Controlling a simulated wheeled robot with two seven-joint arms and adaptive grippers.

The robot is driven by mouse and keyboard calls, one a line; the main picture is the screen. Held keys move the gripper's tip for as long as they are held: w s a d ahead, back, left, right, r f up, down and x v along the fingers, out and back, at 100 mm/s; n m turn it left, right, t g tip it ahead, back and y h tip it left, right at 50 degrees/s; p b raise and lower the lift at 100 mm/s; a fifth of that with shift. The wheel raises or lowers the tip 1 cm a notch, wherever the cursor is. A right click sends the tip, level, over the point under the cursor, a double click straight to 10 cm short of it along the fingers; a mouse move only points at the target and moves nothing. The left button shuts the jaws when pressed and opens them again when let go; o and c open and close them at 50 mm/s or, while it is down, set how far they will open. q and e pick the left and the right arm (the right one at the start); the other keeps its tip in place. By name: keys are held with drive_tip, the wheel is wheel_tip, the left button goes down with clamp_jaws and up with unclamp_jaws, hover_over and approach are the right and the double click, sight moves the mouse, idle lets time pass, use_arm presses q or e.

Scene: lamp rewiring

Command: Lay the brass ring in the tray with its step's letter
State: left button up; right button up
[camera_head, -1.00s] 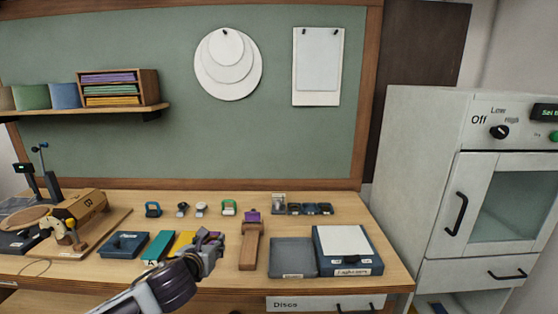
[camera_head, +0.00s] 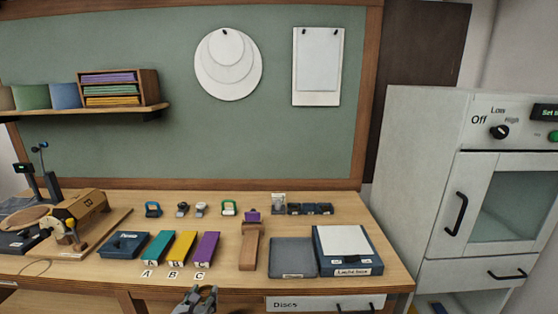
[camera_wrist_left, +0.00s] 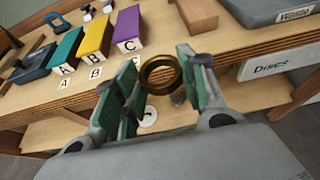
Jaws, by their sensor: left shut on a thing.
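My left gripper (camera_head: 196,300) is low in the head view, in front of the bench's front edge. In the left wrist view the brass ring (camera_wrist_left: 160,90) is between its two green-padded fingers (camera_wrist_left: 158,88), and the gripper is shut on it. Three lettered blocks or trays stand in a row on the bench: teal A (camera_head: 158,248), yellow B (camera_head: 182,246) and purple C (camera_head: 206,248). They also show beyond the gripper in the left wrist view, with letter cards in front. No letter is readable on the ring. My right gripper is not in view.
A dark blue box (camera_head: 125,245) lies left of the lettered row. A wooden-handled tool (camera_head: 250,248), a grey tray (camera_head: 293,257) and a labelled blue box (camera_head: 346,264) are to the right. Small items line the back. The "Discs" drawer (camera_head: 286,304) is below the bench edge.

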use_arm(q)
drive_tip(key=s+f, duration=0.4)
drive_tip(key=f, duration=0.2)
drive_tip(key=shift+s, duration=0.2)
drive_tip(key=shift+r, duration=0.1)
